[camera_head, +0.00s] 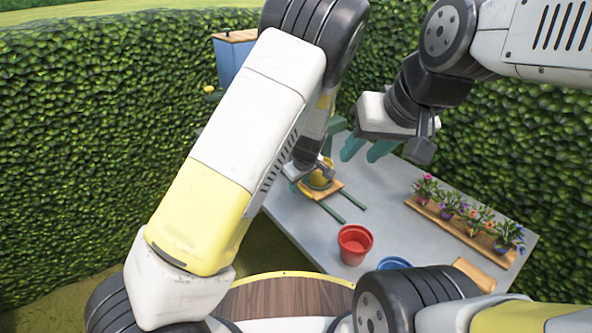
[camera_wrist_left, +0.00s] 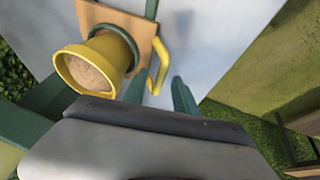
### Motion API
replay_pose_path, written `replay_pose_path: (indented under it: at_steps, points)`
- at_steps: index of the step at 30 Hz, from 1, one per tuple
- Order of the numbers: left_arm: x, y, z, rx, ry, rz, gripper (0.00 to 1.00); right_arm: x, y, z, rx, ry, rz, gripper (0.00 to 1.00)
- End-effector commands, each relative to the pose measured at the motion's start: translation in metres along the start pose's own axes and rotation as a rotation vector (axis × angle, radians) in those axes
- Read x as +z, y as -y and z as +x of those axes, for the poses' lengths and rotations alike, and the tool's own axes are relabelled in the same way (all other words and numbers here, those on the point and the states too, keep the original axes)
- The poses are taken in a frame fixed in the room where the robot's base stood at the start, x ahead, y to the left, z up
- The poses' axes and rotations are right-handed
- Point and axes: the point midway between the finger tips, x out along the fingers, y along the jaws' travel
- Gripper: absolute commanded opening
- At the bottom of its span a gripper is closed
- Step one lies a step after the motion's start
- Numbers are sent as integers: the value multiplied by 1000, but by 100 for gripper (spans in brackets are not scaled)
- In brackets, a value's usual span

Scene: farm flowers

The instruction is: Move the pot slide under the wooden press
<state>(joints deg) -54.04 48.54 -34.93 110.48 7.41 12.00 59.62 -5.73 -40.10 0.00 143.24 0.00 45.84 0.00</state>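The pot slide (camera_head: 331,189) is a wooden board on green rails on the grey table. A yellow pot filled with soil stands on it; the pot shows large in the left wrist view (camera_wrist_left: 90,68). The slide's yellow handle (camera_wrist_left: 161,62) sticks out from the board's edge. My left gripper (camera_wrist_left: 158,82) is open, with its teal fingers on either side of the handle's near end; I cannot tell if they touch it. In the head view my left gripper (camera_head: 296,178) is beside the board. My right gripper (camera_head: 367,150) is open and empty above the table. The press is mostly hidden behind my left arm.
A red pot (camera_head: 355,243) and a blue pot (camera_head: 394,264) stand at the table's front. Several potted flowers stand on a wooden tray (camera_head: 430,209) at the right. The grey table (camera_head: 385,205) is clear between the rails and the tray. Hedges surround the table.

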Motion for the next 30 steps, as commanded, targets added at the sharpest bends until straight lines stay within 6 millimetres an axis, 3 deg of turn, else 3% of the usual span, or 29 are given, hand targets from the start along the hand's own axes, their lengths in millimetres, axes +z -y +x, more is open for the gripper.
replay_pose_path:
  at_steps: [4, 10, 30]
  points:
    - [0, 0, 0, 0, 0, 0, 34, 0, 0, 0, 0, 0, 0, 36]
    - [0, 0, 0, 0, 0, 0, 0, 0, 0, 0, 0, 0, 0, 36]
    - [0, 0, -1, 1, 0, 0, 0, 0, 0, 0, 0, 0, 0, 36]
